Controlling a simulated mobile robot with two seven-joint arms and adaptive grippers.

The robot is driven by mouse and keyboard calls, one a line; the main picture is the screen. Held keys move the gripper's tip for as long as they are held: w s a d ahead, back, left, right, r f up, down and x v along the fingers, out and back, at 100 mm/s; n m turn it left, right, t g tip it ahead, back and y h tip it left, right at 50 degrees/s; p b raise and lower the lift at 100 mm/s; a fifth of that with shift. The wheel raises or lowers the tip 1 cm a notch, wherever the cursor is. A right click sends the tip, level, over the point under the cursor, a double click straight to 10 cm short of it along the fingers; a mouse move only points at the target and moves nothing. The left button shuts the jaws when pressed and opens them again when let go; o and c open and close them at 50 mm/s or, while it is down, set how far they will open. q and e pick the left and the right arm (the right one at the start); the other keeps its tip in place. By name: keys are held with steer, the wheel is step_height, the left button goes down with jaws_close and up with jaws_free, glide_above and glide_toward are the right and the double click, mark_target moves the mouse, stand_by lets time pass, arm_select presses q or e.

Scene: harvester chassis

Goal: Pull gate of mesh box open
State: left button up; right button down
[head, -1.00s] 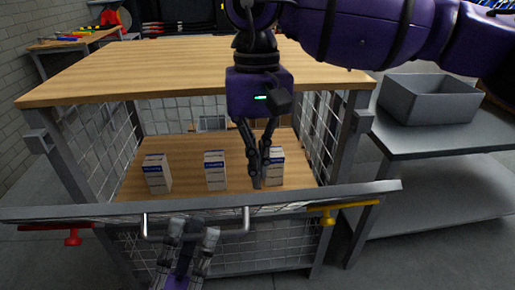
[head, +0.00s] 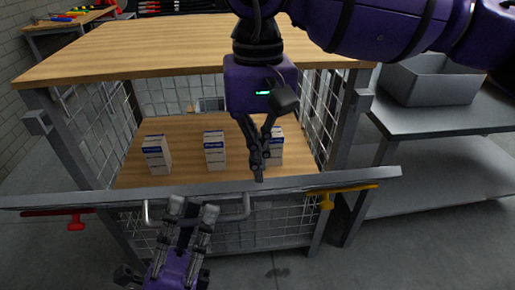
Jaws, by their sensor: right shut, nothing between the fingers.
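The mesh box (head: 345,140) has a wooden top and a wooden inner floor. Its gate is a grey top rail (head: 330,181) with wire mesh below, across the front. A U-shaped metal handle (head: 232,217) hangs on the gate. A red latch (head: 76,223) is at the left and a yellow latch (head: 326,200) at the right, both with bars lying along the rail. My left gripper (head: 194,208) is in front of the handle, fingers up and apart; whether it touches is unclear. My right gripper (head: 258,176) is shut and empty, pointing down just behind the rail.
Three white-and-blue cartons (head: 156,155) stand on the box's inner floor, the rightmost partly behind my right gripper. A grey shelf table (head: 440,120) with an empty grey bin (head: 435,82) stands at right. The floor in front is clear.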

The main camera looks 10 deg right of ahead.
steer(key=shift+w+d+f, duration=0.15)
steer(key=shift+w+f, duration=0.1)
